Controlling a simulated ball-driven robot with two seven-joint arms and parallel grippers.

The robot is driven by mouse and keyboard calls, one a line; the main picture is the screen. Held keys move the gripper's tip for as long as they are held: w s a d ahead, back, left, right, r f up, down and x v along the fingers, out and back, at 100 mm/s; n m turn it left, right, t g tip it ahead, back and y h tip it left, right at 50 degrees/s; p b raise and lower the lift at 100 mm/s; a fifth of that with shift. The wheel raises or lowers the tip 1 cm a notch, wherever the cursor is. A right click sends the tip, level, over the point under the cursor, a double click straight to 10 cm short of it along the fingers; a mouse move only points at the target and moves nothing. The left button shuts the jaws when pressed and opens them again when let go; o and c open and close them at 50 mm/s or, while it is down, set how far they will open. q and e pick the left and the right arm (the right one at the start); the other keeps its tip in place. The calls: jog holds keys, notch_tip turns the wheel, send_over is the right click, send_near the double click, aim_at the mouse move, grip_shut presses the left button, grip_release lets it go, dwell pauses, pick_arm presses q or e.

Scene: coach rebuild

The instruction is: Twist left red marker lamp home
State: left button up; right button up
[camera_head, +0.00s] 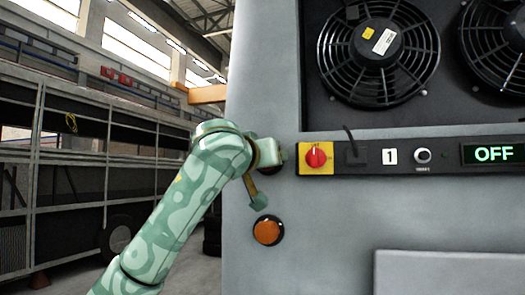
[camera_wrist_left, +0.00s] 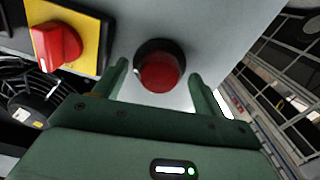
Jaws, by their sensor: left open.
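The red marker lamp (camera_wrist_left: 160,73), a round red lens in a black ring, is on the grey panel in the left wrist view. My left gripper (camera_wrist_left: 160,80) is open, with one finger on each side of the lamp. I cannot tell whether the fingers touch it. In the head view my left gripper (camera_head: 272,158) is up against the panel and hides most of the lamp; only a dark red part shows behind it. My right gripper is not in view.
A red rotary switch on a yellow plate (camera_head: 316,158) sits close right of the gripper. An orange lamp (camera_head: 267,230) is below it. Two caged fans (camera_head: 378,52) are above the control strip (camera_head: 465,155).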

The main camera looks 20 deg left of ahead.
pick_arm(q)
jog(key=shift+s, duration=0.1)
jog(key=shift+c, duration=0.2)
jog(key=c, duration=0.9)
jog(key=shift+m, duration=0.3)
jog(key=m, duration=1.1)
jog(key=shift+r, duration=0.1)
jog(key=shift+m, duration=0.3)
jog(key=o, duration=0.9)
